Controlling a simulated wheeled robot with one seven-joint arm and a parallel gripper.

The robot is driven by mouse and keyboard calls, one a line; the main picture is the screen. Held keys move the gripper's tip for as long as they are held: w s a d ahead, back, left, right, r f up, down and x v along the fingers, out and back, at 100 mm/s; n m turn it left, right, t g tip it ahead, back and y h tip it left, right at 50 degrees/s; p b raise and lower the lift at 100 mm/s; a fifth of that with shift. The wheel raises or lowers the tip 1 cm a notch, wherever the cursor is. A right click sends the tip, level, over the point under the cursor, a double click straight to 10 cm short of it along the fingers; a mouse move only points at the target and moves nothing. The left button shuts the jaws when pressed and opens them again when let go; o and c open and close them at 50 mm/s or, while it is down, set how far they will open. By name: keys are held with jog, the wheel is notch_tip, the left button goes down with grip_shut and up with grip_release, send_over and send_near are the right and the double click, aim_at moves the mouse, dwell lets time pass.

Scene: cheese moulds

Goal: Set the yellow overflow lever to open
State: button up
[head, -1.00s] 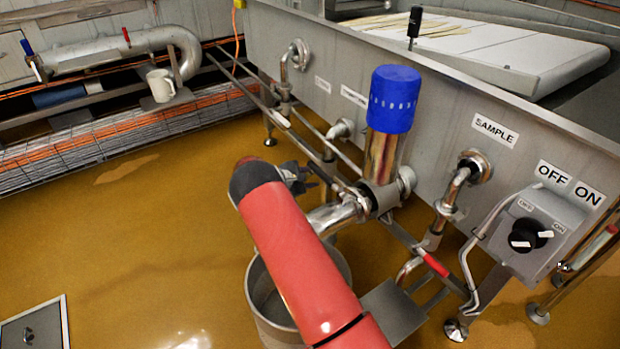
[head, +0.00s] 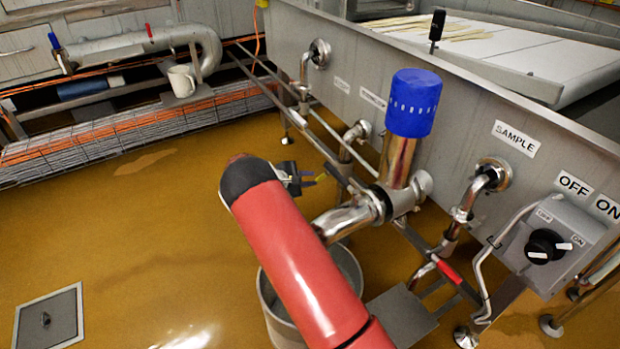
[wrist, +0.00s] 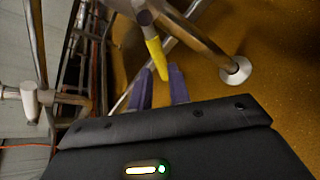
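The yellow lever (wrist: 155,57) shows in the wrist view, running down from a metal fitting (wrist: 145,16) at the top. Its lower end appears between the two purple fingertips of my gripper (wrist: 161,75). The fingers are apart, with gaps visible on both sides of the lever; I cannot tell how deep it sits between them. In the head view, my gripper (head: 298,180) is left of the blue-capped valve (head: 412,105), near the pipes under the vat. The yellow lever cannot be made out in the head view.
The steel vat (head: 350,85) carries outlet pipes, including the SAMPLE one (head: 490,178). A control box (head: 560,235) is at the right. A bucket (head: 350,265) stands behind my red arm. A metal foot (wrist: 236,70) stands right of my gripper. Wet floor is open at left.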

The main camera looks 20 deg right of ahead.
jog(key=shift+w+a+f+m, duration=0.15)
jog(key=shift+a+m, duration=0.05)
jog(key=shift+m, duration=0.4)
jog(key=shift+c, duration=1.2)
jog(key=shift+w+a+m+h, duration=0.2)
jog(key=shift+m+h, duration=0.3)
jog(key=shift+m, duration=0.3)
grip_shut()
jog(key=w+a+m+t+h, duration=0.2)
jog(key=a+m+h, duration=0.3)
jog(key=m, duration=0.9)
jog(key=w+x, duration=0.1)
jog(key=x, duration=0.9)
jog(key=s+f, duration=0.1)
jog(key=s, duration=0.1)
jog(key=s+a+f, duration=0.1)
jog(key=shift+s+f, duration=0.15)
jog(key=shift+s, duration=0.25)
